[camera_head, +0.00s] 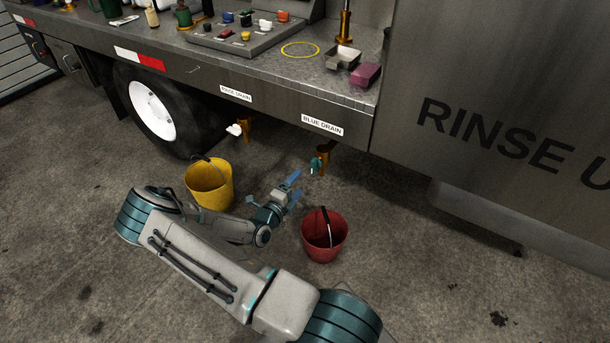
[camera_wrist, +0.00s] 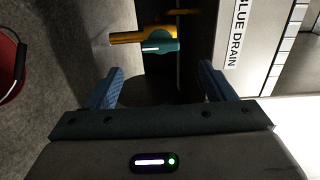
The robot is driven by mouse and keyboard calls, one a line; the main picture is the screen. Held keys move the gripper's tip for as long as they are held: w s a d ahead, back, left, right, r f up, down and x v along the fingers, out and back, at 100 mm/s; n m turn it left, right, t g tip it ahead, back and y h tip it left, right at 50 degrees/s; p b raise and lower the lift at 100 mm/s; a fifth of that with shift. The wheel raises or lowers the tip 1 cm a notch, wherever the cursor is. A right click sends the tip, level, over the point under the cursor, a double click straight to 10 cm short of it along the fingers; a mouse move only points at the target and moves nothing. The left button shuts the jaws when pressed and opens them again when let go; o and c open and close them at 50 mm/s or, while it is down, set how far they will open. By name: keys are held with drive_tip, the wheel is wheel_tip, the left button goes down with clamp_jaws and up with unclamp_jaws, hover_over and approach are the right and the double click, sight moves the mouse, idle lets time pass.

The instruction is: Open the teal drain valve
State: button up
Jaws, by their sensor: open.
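The teal drain valve (camera_head: 317,163) is on a brass pipe (camera_head: 323,154) hanging under the truck bed, below the label "BLUE DRAIN" (camera_head: 322,125). In the wrist view the teal valve handle (camera_wrist: 160,46) lies along the brass pipe (camera_wrist: 128,38), ahead of my jaws. My gripper (camera_head: 296,187) is open, with its blue fingers apart and nothing between them. In the head view it is just left of and below the valve, and in the wrist view the gripper (camera_wrist: 168,84) is apart from it.
A red bucket (camera_head: 324,236) stands on the floor near the pipe, right of my gripper. A yellow bucket (camera_head: 209,185) stands left of my arm. A second drain with a white handle (camera_head: 234,130) hangs left, near the wheel (camera_head: 152,108). The truck bed edge (camera_head: 280,96) overhangs the valve.

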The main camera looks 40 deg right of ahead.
drive_tip(key=shift+v, duration=1.55)
drive_tip(key=s+a+r+n+g+y+p, duration=0.1)
drive_tip(key=s+a+r+n+y+p, duration=0.2)
drive_tip(key=r+n, duration=0.7)
drive_tip(key=s+a+r+n+g+y+p, duration=0.1)
drive_tip(key=s+a+r+n+y+p, duration=0.2)
drive_tip(key=s+a+r+n+y, duration=0.5)
drive_tip(key=s+a+r+n+g+y+p, duration=0.2)
drive_tip(key=s+a+r+n+y, duration=0.3)
drive_tip(key=r, duration=1.6)
drive_tip(key=shift+s+a+n+y+p, duration=0.3)
drive_tip(key=shift+s+a+n+p, duration=0.25)
drive_tip(key=shift+s+a+n, duration=2.85)
drive_tip(key=shift+w+d+n, duration=0.6)
drive_tip(key=shift+w+d, duration=0.05)
